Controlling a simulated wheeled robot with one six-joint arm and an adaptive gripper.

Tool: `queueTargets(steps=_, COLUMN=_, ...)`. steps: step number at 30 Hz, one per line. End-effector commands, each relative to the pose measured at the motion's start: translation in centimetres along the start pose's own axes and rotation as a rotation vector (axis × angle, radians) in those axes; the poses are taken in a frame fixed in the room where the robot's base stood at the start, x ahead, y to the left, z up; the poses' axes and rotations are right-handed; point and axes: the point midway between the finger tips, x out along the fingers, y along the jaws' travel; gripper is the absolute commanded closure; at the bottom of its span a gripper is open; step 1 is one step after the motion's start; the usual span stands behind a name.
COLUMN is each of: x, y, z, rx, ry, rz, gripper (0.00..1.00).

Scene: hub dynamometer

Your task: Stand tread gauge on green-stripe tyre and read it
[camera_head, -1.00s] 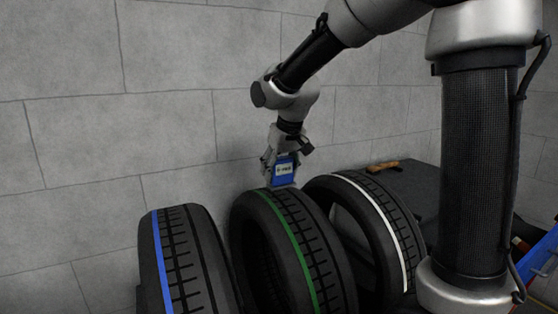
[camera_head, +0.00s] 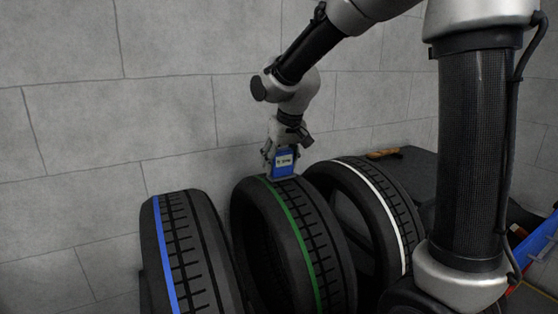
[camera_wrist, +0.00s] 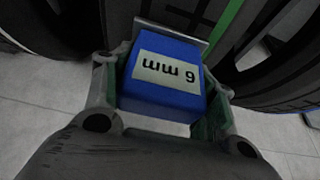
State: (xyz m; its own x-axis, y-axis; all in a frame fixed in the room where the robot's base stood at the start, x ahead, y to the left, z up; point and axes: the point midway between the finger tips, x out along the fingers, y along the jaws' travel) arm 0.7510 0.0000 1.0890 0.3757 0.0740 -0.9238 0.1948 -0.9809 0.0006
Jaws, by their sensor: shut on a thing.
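The tread gauge (camera_head: 285,162) is a blue block with a pale display. My gripper (camera_head: 282,160) is shut on it and holds it upright at the top of the green-stripe tyre (camera_head: 317,241). Its base appears to meet the tread; exact contact is hard to see. In the wrist view the gauge (camera_wrist: 163,98) sits between my fingers (camera_wrist: 160,105). Its display reads upside down: "mm" and one digit, a 6 or a 9, I cannot tell which. A thin grey plate on the gauge lies over the tread beside the green stripe (camera_wrist: 228,22).
A blue-stripe tyre (camera_head: 190,250) stands to the left and a white-stripe tyre (camera_head: 385,195) to the right, both close by. A brown-handled object (camera_head: 384,153) lies on the dark surface (camera_head: 415,165) behind. A grey block wall (camera_head: 170,100) is close behind my gripper.

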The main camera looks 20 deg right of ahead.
Motion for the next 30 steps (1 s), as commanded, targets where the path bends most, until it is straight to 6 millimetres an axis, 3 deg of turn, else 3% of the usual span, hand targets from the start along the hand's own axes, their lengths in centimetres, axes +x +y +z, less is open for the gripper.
queueTargets(steps=30, x=0.76, y=0.00, z=0.29, rx=0.000, ry=0.001, rz=0.000, gripper=0.73)
